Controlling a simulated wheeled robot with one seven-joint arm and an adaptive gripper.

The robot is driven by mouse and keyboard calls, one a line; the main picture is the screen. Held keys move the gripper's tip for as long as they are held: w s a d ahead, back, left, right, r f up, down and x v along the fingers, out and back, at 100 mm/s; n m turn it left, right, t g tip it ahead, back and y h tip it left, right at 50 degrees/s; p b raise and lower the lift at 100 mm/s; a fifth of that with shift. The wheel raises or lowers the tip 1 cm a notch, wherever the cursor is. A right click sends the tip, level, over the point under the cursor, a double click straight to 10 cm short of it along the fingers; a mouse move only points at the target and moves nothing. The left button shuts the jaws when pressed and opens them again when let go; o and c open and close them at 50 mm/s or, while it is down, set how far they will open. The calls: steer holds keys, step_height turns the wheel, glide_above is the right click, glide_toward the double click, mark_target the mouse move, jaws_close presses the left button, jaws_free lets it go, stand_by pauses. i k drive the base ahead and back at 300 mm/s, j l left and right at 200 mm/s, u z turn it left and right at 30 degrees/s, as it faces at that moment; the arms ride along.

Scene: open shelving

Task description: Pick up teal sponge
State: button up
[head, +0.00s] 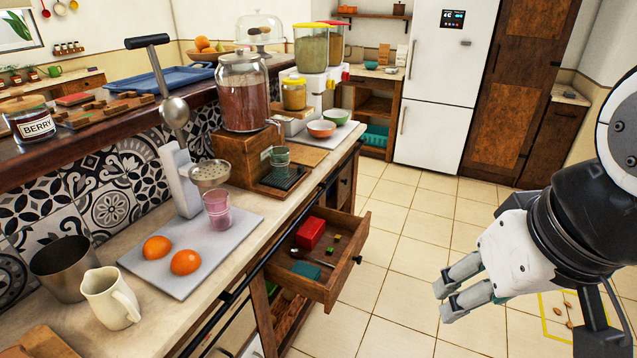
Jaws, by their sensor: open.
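A flat teal piece that looks like the teal sponge (306,270) lies in the open wooden drawer (318,291), near the drawer's front left. My gripper (442,300) is open at the right of the view, over the tiled floor. It is to the right of the drawer and apart from it, with its fingers pointing left toward the drawer. Nothing shows between the fingers. A small bit of teal shows beside the gripper's lower finger; I cannot tell what it is.
The drawer also holds a red box (310,233), a dark spoon (296,254) and small coloured cubes. The counter (235,245) above carries oranges (185,262), a pink glass (217,210) and a white pitcher (110,298). Tiled floor (400,265) is clear between drawer and gripper.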

mark_target(311, 272)
steer(key=u, duration=2.05)
steer(key=z, duration=1.7)
steer(key=i+j+u, duration=0.15)
steer(key=i+u, duration=0.25)
steer(key=i, duration=0.2)
